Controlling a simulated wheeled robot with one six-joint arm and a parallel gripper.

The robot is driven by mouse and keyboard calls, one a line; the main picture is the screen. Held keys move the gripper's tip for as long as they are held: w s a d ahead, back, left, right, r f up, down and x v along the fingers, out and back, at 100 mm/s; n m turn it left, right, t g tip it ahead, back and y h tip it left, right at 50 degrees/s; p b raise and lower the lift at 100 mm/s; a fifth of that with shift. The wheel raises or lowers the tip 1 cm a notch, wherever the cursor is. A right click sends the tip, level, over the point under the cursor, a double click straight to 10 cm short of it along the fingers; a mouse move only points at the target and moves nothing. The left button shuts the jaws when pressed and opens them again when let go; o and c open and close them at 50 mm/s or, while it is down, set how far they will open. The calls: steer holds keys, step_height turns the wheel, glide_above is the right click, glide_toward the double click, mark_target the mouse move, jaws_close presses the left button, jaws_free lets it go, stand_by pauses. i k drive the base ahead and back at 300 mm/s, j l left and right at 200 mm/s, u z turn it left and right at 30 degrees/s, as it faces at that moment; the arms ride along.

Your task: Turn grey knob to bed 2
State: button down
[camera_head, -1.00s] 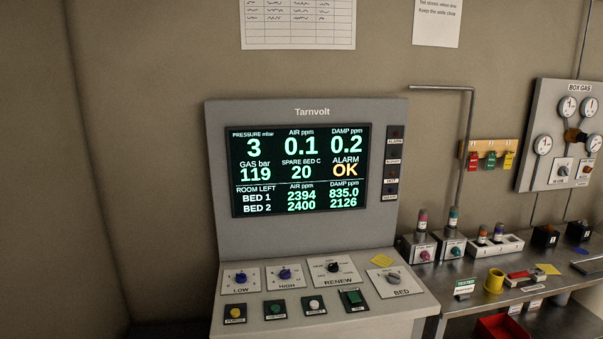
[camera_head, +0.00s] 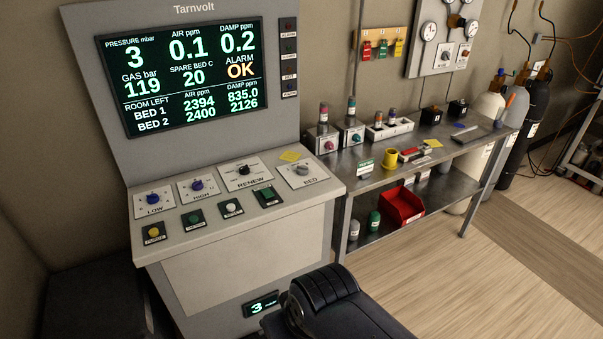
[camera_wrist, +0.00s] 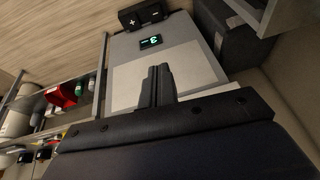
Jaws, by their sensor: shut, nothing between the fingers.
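The grey knob (camera_head: 303,170) sits on the plate marked BED (camera_head: 311,181), at the right end of the console's sloped panel in the head view. Its exact pointer direction is too small to read. My gripper (camera_wrist: 157,68) shows in the wrist view with its two dark fingers together and nothing between them. It is in front of the pale front face of the console (camera_wrist: 190,70), apart from the knob. The knob cannot be made out in the wrist view. The console screen (camera_head: 183,78) lists BED 1 and BED 2 and reads alarm OK.
LOW (camera_head: 152,198), HIGH (camera_head: 197,185) and RENEW (camera_head: 244,169) knobs stand left of the grey knob. Several push buttons (camera_head: 232,207) lie below them. A metal bench (camera_head: 362,181) stands to the right; open floor lies in front.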

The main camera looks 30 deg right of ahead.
mark_target(303, 170)
steer(key=i+l, duration=0.95)
steer(key=l, duration=0.15)
steer(key=j+u, duration=0.05)
